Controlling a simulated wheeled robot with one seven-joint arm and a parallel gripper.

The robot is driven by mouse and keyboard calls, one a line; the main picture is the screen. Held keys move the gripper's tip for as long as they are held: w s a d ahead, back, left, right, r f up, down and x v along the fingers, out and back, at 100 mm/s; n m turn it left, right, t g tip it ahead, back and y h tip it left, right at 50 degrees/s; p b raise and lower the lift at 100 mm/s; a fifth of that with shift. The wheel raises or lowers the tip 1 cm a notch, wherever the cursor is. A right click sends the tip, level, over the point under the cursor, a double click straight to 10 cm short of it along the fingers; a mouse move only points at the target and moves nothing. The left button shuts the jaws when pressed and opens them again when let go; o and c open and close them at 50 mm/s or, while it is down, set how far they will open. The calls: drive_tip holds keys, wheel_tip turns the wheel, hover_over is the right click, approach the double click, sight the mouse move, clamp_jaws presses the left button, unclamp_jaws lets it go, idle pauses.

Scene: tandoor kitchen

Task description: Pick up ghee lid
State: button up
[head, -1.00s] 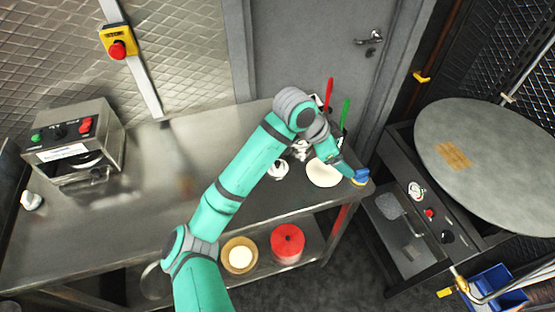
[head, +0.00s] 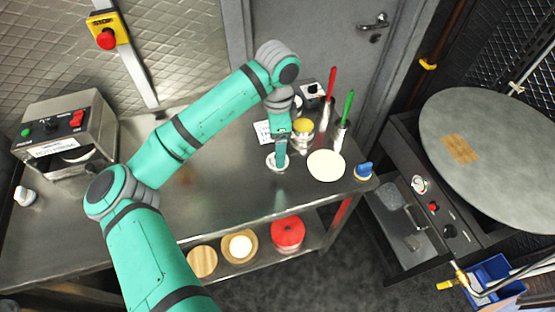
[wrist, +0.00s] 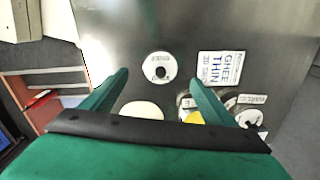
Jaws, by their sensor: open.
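The ghee lid looks to be the small white disc with a dark knob in its middle (wrist: 160,67), lying flat on the steel table. In the head view the lid (head: 271,163) is partly hidden by my gripper (head: 281,160), which points down just above it. In the wrist view my gripper (wrist: 159,78) is open and empty, with the lid between and a little beyond its fingertips. I cannot tell the exact height gap. An open pot with yellow contents (head: 303,126) stands behind the lid. A card reading "GHEE THIN" (wrist: 220,67) lies beside the lid.
A white round disc (head: 326,166) lies right of the lid, with a blue-topped item (head: 364,171) at the table corner. Red (head: 331,86) and green (head: 347,106) handles stand upright behind. A steel machine (head: 66,133) sits far left. The table (head: 215,190) is clear left of the lid.

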drive_tip(key=shift+d+f, duration=0.15)
drive_tip(key=shift+f, duration=2.8)
drive_tip(key=c, duration=1.1)
